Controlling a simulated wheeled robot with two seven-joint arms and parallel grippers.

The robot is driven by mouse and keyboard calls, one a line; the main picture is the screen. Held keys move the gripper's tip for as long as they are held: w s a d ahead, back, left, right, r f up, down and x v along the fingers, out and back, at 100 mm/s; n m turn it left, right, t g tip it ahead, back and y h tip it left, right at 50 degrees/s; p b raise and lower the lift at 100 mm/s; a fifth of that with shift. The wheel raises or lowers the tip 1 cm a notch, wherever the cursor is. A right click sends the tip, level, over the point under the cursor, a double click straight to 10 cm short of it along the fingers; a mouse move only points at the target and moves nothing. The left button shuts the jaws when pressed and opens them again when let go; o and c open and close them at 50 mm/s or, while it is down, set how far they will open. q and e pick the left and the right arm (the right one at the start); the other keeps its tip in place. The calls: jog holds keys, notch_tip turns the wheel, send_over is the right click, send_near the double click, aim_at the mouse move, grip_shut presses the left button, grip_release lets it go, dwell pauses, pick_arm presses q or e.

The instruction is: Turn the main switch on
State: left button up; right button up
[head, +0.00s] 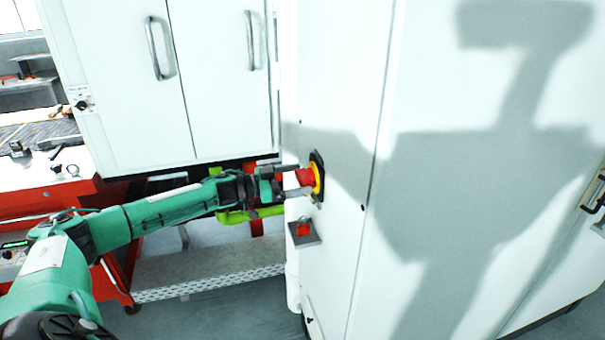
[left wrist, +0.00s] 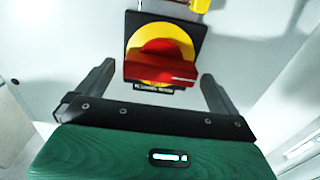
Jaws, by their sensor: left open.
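The main switch has a red rotary handle (head: 305,177) on a yellow disc (head: 318,176) and a black square plate, on the side of the white cabinet. In the left wrist view the red handle (left wrist: 160,66) lies roughly crosswise over the yellow disc (left wrist: 150,40). My left gripper (head: 288,179) is open in front of the switch and points at it. In the left wrist view its fingers (left wrist: 158,78) stand to the left and right of the handle, with visible gaps. I cannot tell how deep the fingers reach around it. My right gripper is not in view.
White double doors with handles (head: 160,48) stand behind my arm. A red workbench (head: 50,200) with tools is at the left. The large white cabinet face (head: 340,90) carries my shadow.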

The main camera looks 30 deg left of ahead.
pick_arm(q)
jog(key=shift+x, duration=1.05)
jog(key=c, duration=1)
